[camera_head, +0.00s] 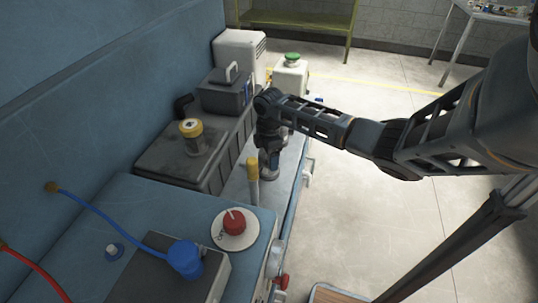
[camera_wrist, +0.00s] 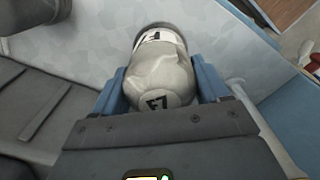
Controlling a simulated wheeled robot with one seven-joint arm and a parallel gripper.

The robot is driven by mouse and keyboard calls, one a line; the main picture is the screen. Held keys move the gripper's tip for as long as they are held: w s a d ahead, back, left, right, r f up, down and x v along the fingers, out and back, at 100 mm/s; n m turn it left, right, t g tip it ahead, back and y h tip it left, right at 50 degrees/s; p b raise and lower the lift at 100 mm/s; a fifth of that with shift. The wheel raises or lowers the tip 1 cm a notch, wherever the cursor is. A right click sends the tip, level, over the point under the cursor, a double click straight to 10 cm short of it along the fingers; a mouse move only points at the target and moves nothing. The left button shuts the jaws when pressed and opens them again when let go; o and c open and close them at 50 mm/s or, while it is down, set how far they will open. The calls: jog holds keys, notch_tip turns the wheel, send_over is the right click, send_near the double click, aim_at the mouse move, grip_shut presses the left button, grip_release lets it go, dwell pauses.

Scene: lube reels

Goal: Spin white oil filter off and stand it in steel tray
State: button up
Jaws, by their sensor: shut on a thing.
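The white oil filter (camera_wrist: 165,75) is between the two blue fingers of my gripper (camera_wrist: 162,88) in the wrist view. It is a pale cylinder with dark lettering and a dark rim at its far end. In the head view my gripper (camera_head: 269,150) points down over a pale grey metal surface (camera_head: 283,195); the filter is mostly hidden there by the gripper. The mottled metal surface also shows beyond the filter in the wrist view (camera_wrist: 100,42). I cannot tell whether this surface is the steel tray, or whether the filter touches it.
A yellow-topped post (camera_head: 252,172) stands close in front of my gripper. A dark box (camera_head: 165,160) with a yellow-banded cap (camera_head: 191,128) is to the left. A red knob (camera_head: 234,222) and a blue cylinder (camera_head: 185,257) are nearer. A green-capped container (camera_head: 291,78) stands behind.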

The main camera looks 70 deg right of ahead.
jog(key=o, duration=1)
jog(key=shift+s+a+f, duration=0.15)
jog(key=shift+s+f, duration=0.05)
jog(key=shift+f, duration=0.15)
jog(key=shift+c, duration=0.2)
jog(key=o, duration=0.3)
jog(key=shift+w+r, duration=0.1)
jog(key=shift+r, duration=0.05)
jog(key=shift+r, duration=0.15)
